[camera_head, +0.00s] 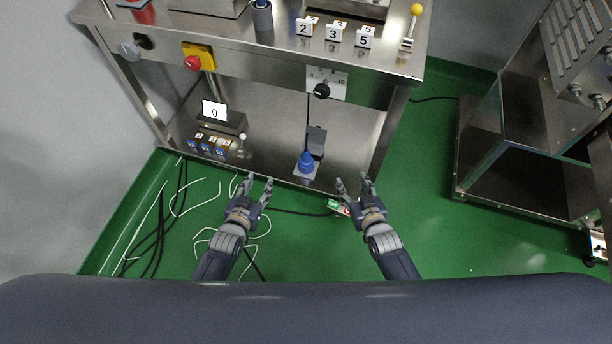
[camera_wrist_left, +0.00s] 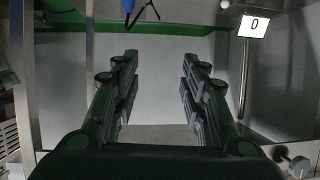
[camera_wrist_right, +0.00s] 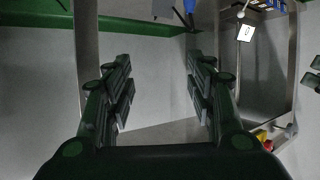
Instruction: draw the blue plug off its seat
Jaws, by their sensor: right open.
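The blue plug (camera_head: 306,160) stands upright on a pale square seat (camera_head: 304,173) near the front edge of the machine's lower shelf, in the head view. In the left wrist view a blue piece (camera_wrist_left: 128,6), likely the plug, is cut off at the top edge. A similar blue piece (camera_wrist_right: 189,6) shows at the top of the right wrist view. My left gripper (camera_head: 260,182) is open and empty, in front of the shelf and left of the plug. My right gripper (camera_head: 353,183) is open and empty, to the right of the plug. Neither touches it.
A dark box (camera_head: 316,140) stands behind the plug, with a cable rising from it. A display reading 0 (camera_head: 214,110) and blue-based switches (camera_head: 206,148) are on the shelf's left. The tabletop's front panel (camera_head: 270,75) overhangs the shelf. Loose cables (camera_head: 160,225) lie on the green floor.

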